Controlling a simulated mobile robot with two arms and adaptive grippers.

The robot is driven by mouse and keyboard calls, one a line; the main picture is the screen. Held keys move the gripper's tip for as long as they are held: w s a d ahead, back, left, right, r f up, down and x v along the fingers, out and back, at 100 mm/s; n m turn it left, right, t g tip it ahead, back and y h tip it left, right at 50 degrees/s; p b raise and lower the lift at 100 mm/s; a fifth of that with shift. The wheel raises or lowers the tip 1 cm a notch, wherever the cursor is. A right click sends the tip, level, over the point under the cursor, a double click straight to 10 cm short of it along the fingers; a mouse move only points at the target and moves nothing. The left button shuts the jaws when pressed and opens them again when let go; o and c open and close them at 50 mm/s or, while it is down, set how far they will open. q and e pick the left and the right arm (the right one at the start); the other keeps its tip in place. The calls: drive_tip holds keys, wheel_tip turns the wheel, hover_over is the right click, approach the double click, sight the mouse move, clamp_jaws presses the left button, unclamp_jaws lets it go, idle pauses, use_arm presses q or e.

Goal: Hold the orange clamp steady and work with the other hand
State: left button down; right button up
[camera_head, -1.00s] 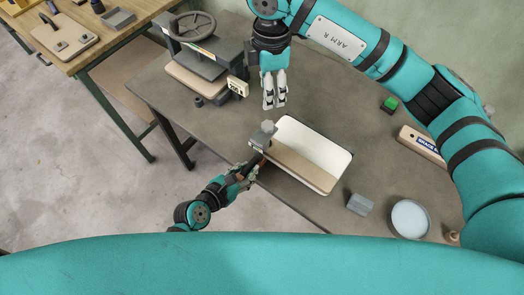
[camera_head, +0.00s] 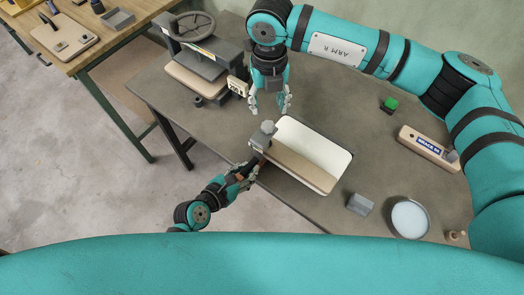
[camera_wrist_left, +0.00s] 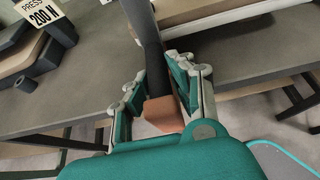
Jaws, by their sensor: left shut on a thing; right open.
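The clamp (camera_head: 264,134) sits at the near left corner of the stacked boards (camera_head: 312,150), its grey head over the edge. In the left wrist view its dark bar and orange-brown handle (camera_wrist_left: 163,113) pass between my fingers. My left gripper (camera_head: 248,169) is shut on the clamp below the table edge; its fingers also show in the left wrist view (camera_wrist_left: 158,85). My right gripper (camera_head: 270,111) is open and empty, pointing down just behind the clamp head, its fingers spread apart. I cannot tell whether it touches the clamp.
A press with a handwheel (camera_head: 193,35) and a "200 N" sign (camera_head: 238,87) stands at the table's back left. A grey block (camera_head: 360,204), a round dish (camera_head: 409,217), a labelled wooden tool (camera_head: 428,147) and a green button (camera_head: 390,103) lie right. Bare table (camera_head: 375,165) lies between them.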

sight(268, 124)
drive_tip(key=shift+f+n, duration=0.35)
drive_tip(key=shift+n, duration=0.15)
drive_tip(key=shift+f, duration=3.8)
drive_tip(key=c, duration=0.8)
drive_tip(key=shift+m, duration=1)
drive_tip(key=shift+m, duration=0.9)
